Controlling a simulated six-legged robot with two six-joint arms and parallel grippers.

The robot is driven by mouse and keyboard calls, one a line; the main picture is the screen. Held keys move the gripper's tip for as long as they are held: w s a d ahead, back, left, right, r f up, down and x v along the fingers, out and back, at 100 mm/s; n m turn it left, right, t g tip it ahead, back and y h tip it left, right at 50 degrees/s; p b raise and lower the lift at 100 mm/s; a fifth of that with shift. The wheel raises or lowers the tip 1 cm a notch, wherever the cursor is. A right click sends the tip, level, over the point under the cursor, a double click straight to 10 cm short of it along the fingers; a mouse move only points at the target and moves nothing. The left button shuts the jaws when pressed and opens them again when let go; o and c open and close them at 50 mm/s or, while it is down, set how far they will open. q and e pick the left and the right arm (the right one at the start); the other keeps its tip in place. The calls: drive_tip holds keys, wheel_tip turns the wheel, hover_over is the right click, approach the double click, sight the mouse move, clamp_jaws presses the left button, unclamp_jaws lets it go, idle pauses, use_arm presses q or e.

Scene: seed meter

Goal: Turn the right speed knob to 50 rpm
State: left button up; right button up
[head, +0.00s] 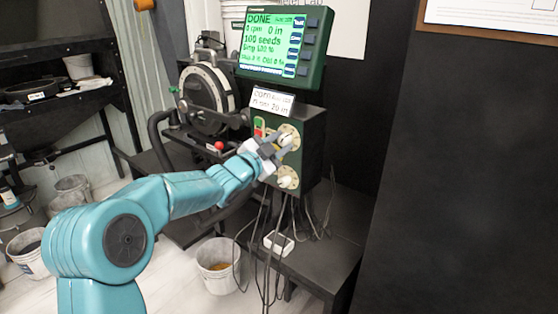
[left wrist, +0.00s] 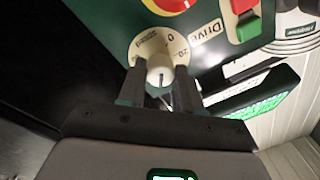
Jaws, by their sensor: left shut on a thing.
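A green control box (head: 309,145) carries two round cream dials with pale knobs, one above the other. My left gripper (head: 270,149) is at the upper dial (head: 293,130) and partly covers it. In the left wrist view, my left gripper (left wrist: 159,86) has its fingers on either side of a white knob (left wrist: 160,68) and is shut on it. The cream dial (left wrist: 147,46) behind it shows 0 and 20, beside a label reading Drive (left wrist: 206,33). The knob's exact pointer direction is not clear. The lower knob (head: 286,181) is free. My right gripper is out of view.
A green-framed screen (head: 283,41) above reads DONE, 0 rpm, 100 seeds. A green-and-red switch (head: 259,127) sits left of the upper dial. A round metering unit (head: 208,90) stands to the left. Cables hang below the box, and a bucket (head: 217,264) stands beneath.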

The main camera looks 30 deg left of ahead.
use_arm(q)
drive_tip(key=m+b, duration=0.3)
drive_tip(key=m, duration=0.1)
drive_tip(key=shift+f, duration=0.15)
drive_tip(key=shift+r+m+h+b, duration=0.1)
drive_tip(key=shift+m+h+b, duration=0.3)
drive_tip(key=shift+m, duration=0.85)
drive_tip(key=shift+r+m+h+b, duration=0.1)
drive_tip(key=shift+m+b, duration=0.55)
drive_tip(key=shift+m, duration=0.6)
drive_tip(key=shift+a, duration=0.1)
drive_tip(key=o, duration=1)
drive_tip(key=s, duration=0.5)
drive_tip(key=s+a+f+b, duration=0.1)
drive_tip(key=s, duration=1)
drive_tip(key=shift+s+a+f+b, duration=0.1)
drive_tip(key=shift+a+f+b, duration=0.1)
drive_tip(key=shift+b, duration=0.15)
